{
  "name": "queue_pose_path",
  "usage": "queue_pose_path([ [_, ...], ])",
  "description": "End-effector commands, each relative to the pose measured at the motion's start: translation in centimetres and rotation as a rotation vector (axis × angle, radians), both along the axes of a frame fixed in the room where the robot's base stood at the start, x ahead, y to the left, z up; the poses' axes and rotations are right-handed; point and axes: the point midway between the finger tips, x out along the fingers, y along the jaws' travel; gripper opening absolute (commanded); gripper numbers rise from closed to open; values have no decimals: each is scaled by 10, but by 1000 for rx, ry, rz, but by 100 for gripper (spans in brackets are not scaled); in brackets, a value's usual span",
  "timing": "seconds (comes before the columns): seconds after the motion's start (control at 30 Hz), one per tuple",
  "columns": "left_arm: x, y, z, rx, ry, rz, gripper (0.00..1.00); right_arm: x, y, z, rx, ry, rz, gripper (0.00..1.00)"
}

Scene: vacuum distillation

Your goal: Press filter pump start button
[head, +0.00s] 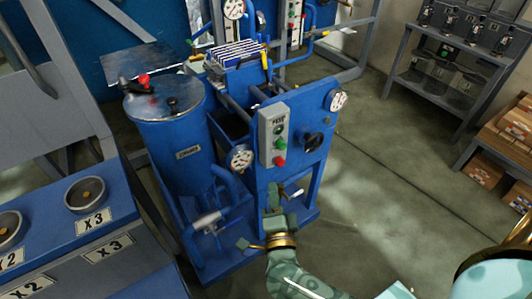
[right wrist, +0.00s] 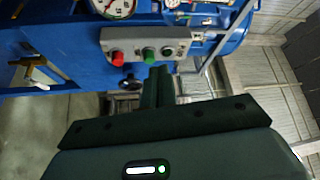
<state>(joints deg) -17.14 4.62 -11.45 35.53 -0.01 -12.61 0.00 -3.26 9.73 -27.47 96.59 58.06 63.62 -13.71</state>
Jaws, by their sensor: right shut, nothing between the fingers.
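The filter pump's grey control box (head: 273,135) is fixed to the front of a blue machine (head: 300,110). It carries a green button (head: 281,144) above a red button (head: 280,161). In the right wrist view the box (right wrist: 180,43) lies sideways, with the red button (right wrist: 118,57) left of the green button (right wrist: 149,54). My right gripper (head: 273,195) is shut and empty, below the box in the head view. In the right wrist view its fingers (right wrist: 161,82) point at the box, just below and right of the green button. Contact cannot be told. My left gripper is not in view.
A pressure gauge (head: 239,157) sits left of the box and another gauge (head: 338,100) to its right. A black knob (head: 312,142) is beside the box. A blue tank (head: 175,140) stands at left. Open floor (head: 400,190) lies to the right.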

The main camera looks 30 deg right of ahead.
Motion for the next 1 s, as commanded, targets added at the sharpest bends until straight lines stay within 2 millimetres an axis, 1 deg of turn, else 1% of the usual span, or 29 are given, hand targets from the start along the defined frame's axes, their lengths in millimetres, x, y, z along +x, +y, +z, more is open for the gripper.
queue_pose_path([
  [0.03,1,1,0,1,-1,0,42,-5,-10,8,92,-21,-64,0],
  [0.1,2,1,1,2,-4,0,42,-13,-24,9,197,-30,-152,0],
  [0.23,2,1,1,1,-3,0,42,-23,-40,0,285,-18,-256,0],
  [0.37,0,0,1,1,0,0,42,-27,-44,-3,293,-13,-288,0],
  [0.63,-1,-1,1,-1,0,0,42,-26,-44,-3,287,-11,-286,0],
  [0.77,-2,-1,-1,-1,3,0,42,-21,-49,-4,286,-12,-286,0],
  [0.83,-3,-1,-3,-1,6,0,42,-14,-55,-4,284,-12,-286,0],
  [1.0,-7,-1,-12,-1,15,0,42,11,-76,-5,282,-12,-285,0],
])
